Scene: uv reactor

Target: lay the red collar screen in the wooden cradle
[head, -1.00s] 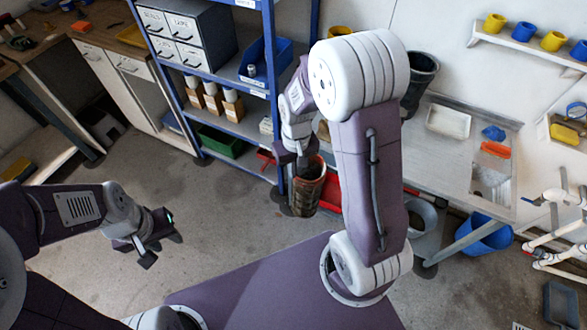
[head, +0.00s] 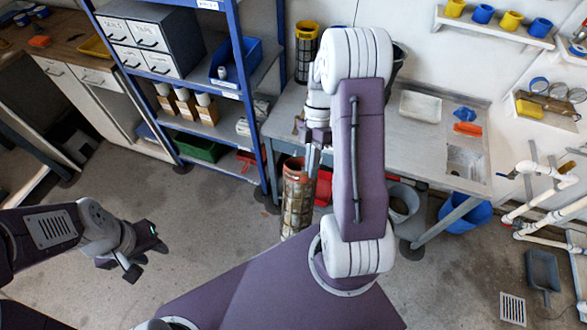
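The red collar screen (head: 297,205) is a brownish mesh cylinder with an orange-red ring at its top. It hangs nearly upright, slightly tilted, from my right gripper (head: 312,162), which appears shut on its collar rim. It is in front of the workbench, above the floor. My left gripper (head: 147,259) is at the lower left, open and empty, far from the screen. I cannot make out the wooden cradle in this view; my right arm hides part of the bench.
A yellow-collared screen (head: 306,52) stands at the bench's back left. A white tray (head: 420,105) and a sink (head: 464,160) are on the workbench (head: 400,140). A blue shelf rack (head: 236,60) stands left of it. Blue bucket (head: 466,212) and white pipes (head: 540,190) are at the right.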

